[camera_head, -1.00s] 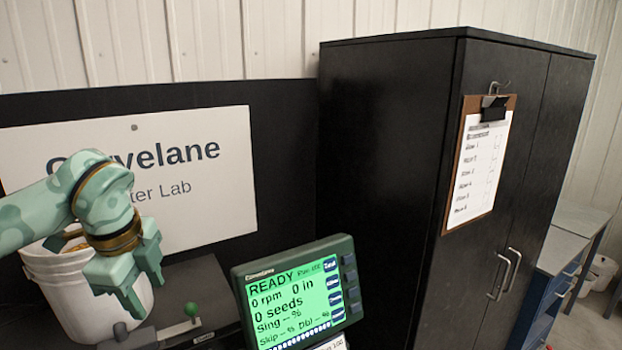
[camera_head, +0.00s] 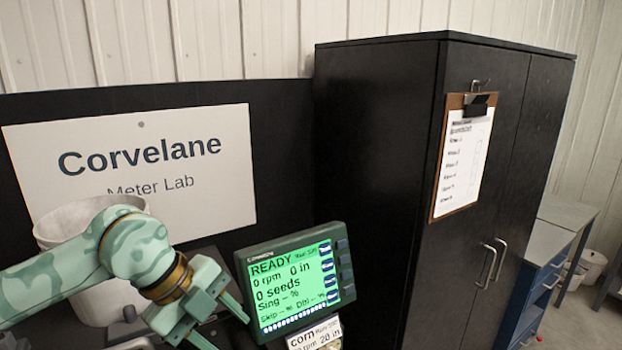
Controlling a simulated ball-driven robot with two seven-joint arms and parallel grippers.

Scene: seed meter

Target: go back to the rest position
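My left gripper (camera_head: 226,325) is low in the head view, left of the monitor. Its two fingers are spread apart with nothing visible between them, and the tips point down and to the right. My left arm comes in from the left edge and passes in front of a white bucket (camera_head: 90,213). My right gripper is not in view.
The green-screen monitor (camera_head: 296,281) reads READY and stands close to the right of my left gripper. A corn label (camera_head: 314,335) is below it. A black cabinet (camera_head: 375,150) with a clipboard (camera_head: 462,157) stands right. A Corvelane sign (camera_head: 215,170) hangs behind.

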